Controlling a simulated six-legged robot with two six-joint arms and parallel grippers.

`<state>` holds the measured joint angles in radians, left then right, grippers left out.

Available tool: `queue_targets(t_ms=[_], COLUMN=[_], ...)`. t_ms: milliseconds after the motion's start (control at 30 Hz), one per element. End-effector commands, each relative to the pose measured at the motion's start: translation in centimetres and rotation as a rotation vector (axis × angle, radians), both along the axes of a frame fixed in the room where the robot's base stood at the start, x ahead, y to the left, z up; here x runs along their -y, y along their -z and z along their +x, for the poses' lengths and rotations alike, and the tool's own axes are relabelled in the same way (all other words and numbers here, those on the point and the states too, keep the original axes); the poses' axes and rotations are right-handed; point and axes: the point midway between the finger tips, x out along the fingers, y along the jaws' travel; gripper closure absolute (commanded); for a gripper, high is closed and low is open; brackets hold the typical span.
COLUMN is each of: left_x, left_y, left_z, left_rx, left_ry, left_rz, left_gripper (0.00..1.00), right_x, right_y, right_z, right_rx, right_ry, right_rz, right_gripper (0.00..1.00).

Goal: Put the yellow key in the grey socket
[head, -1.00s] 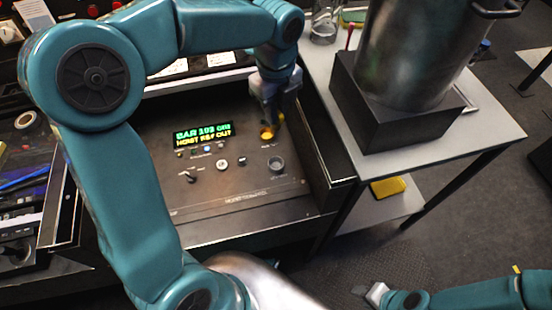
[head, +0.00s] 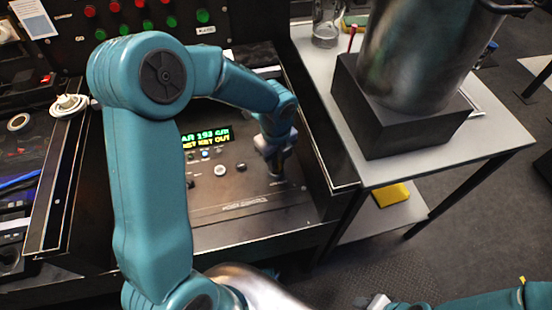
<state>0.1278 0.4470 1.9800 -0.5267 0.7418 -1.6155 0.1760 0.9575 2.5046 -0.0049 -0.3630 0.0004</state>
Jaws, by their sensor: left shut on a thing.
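My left gripper (head: 276,172) points down at the right part of the sloping control panel (head: 225,187). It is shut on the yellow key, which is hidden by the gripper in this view. The fingertips are at the place of the grey socket, low on the panel's right side, and cover it. I cannot tell whether the key touches the socket or is inside it. My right gripper (head: 374,302) shows only in part at the bottom edge, away from the panel, and its jaws are unclear.
A lit display (head: 207,138) on the panel is partly covered by my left arm; its lower line ends in "KEY OUT". Knobs (head: 220,170) sit below it. To the right, a large metal pot (head: 415,55) stands on a dark block (head: 395,125) on a table.

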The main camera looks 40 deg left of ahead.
Motion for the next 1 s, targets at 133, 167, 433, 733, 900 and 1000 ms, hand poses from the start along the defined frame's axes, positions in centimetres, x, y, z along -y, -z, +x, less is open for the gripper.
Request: queue_targets(t_ms=[133,167,433,733,900,1000], left_x=[0.0,0.0,0.0,0.0,0.0,0.0], left_y=[-0.1,0.0,0.2,-0.6,-4.0,-6.4], left_z=[0.0,0.0,0.0,0.1,0.2,0.1], left_rx=[0.001,0.001,0.000,0.002,0.007,0.007], left_ry=[0.000,0.000,0.000,-0.001,-0.001,0.000], left_rz=[0.000,0.000,0.000,0.000,0.000,0.001], left_gripper=[1.00,1.00,0.57,0.57,0.57,0.57], right_x=[0.0,0.0,0.0,0.0,0.0,0.0], right_y=[0.0,0.0,0.2,-0.2,-0.9,-1.3], right_z=[0.0,0.0,0.0,0.0,0.0,0.0], right_rx=[0.000,0.000,0.000,0.000,0.000,0.000], right_ry=[0.000,0.000,0.000,0.000,0.000,0.000], right_rz=[0.000,0.000,0.000,0.000,0.000,0.000], right_gripper=[0.61,0.61,0.61,0.61,0.61,0.61])
